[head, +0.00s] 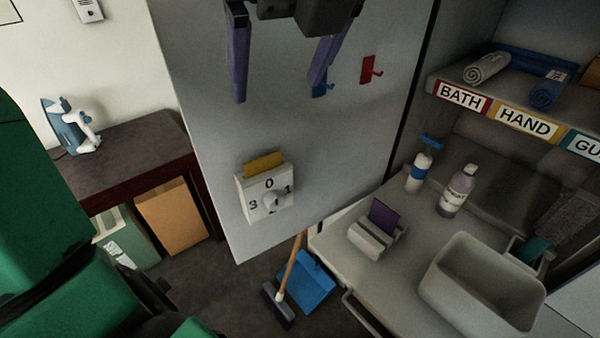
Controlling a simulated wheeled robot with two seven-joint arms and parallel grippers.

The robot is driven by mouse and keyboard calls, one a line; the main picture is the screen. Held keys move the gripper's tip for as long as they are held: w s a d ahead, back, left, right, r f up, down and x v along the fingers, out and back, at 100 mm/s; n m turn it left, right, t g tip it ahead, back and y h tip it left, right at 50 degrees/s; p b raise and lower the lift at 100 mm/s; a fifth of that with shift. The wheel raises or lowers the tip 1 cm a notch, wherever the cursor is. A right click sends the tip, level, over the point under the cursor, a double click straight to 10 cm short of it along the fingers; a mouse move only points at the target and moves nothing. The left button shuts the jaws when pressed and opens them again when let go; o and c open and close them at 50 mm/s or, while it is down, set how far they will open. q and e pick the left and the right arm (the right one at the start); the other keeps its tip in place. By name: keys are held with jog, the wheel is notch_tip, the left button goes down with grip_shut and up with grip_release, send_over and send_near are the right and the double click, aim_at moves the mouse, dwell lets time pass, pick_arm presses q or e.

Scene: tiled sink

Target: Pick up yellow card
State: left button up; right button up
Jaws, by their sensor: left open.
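The yellow card (264,165) stands in the top of a white dial box (252,205) on a grey upright panel; its lower part is hidden in the box. The box has a round knob and digits on its front. My left gripper (277,90) comes in at the top edge with two purple fingers pointing down. They are spread wide with nothing between them. In the picture it is above the card and apart from it. My right gripper is not in view.
Blue (322,88) and red (370,70) hooks sit on the panel (215,130). Right is a counter with a purple card in a holder (375,238), bottles (458,190) and a basin (485,285). A dark table (130,155) stands left. A broom (278,308) and blue dustpan (306,285) are below.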

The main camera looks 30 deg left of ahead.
pick_arm(q)
notch_tip(320, 180, down, 4)
jog(key=b, duration=0.3)
jog(key=p, duration=0.1)
send_near(263, 161)
jog(key=x, duration=0.7)
jog(key=shift+f, duration=0.35)
jog(key=shift+w+a+f, duration=0.15)
jog(key=shift+a+f, duration=0.15)
jog(key=shift+f, duration=0.05)
jog(key=shift+d+r, duration=0.1)
jog(key=shift+d, duration=0.05)
jog(key=c, duration=1.5)
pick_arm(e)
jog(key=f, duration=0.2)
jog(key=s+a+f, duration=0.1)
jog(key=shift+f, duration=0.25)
